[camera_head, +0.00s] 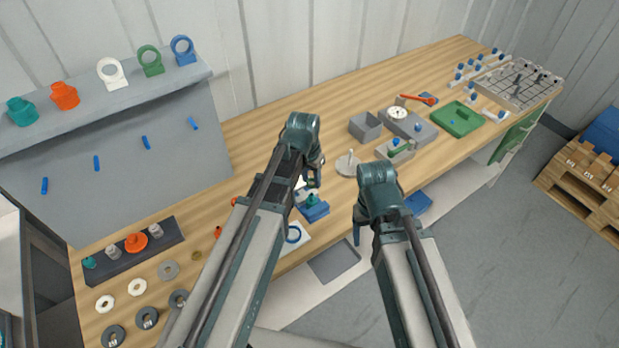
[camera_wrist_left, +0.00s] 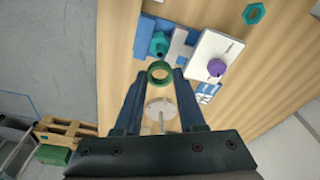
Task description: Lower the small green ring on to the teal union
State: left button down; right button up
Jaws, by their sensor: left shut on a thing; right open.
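The small green ring (camera_wrist_left: 151,76) is held between the two fingertips of my left gripper (camera_wrist_left: 160,76). The teal union (camera_wrist_left: 158,44) stands in a blue holder (camera_wrist_left: 146,24), just beyond the ring in the left wrist view. The ring appears nearer to the camera than the union and offset from it; I cannot tell the height gap. In the head view the union (camera_head: 312,199) and blue holder (camera_head: 315,213) show below my left gripper (camera_head: 313,180), and the ring cannot be made out. My right gripper (camera_head: 358,232) is open and empty, out past the bench front edge.
A white plate (camera_wrist_left: 204,50) with a purple knob (camera_wrist_left: 217,68) lies beside the holder, and a teal hex nut (camera_wrist_left: 254,13) lies past it. A round disc with a spindle (camera_head: 348,164) stands nearby. A grey box (camera_head: 365,127) is farther along the bench.

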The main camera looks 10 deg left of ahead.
aim_at(311, 195)
pick_arm(q)
jog(key=shift+f+b, duration=3.75)
jog(key=shift+f, duration=0.1)
jog(key=shift+c, duration=2.1)
grip_release()
jog(key=shift+r, duration=0.1)
notch_tip(311, 195, up, 14)
jog(key=s+p, duration=0.2)
jog(key=p, duration=1.1)
jog(key=shift+a+f+p, duration=0.2)
jog(key=shift+a+p, duration=0.15)
jog(key=shift+a, duration=0.1)
jog(key=shift+f, duration=0.1)
jog(key=s+d+f+g+y+b, duration=0.1)
jog(key=s+d+f+b, duration=0.2)
jog(key=s, duration=0.3)
jog(key=s+d+f+g+y+b, duration=0.1)
jog(key=s+d+f+b, duration=0.2)
jog(key=s+f+b, duration=0.2)
jog(key=shift+s+d+n, duration=0.3)
jog(key=shift+s+d, duration=0.1)
jog(key=shift+s, duration=0.85)
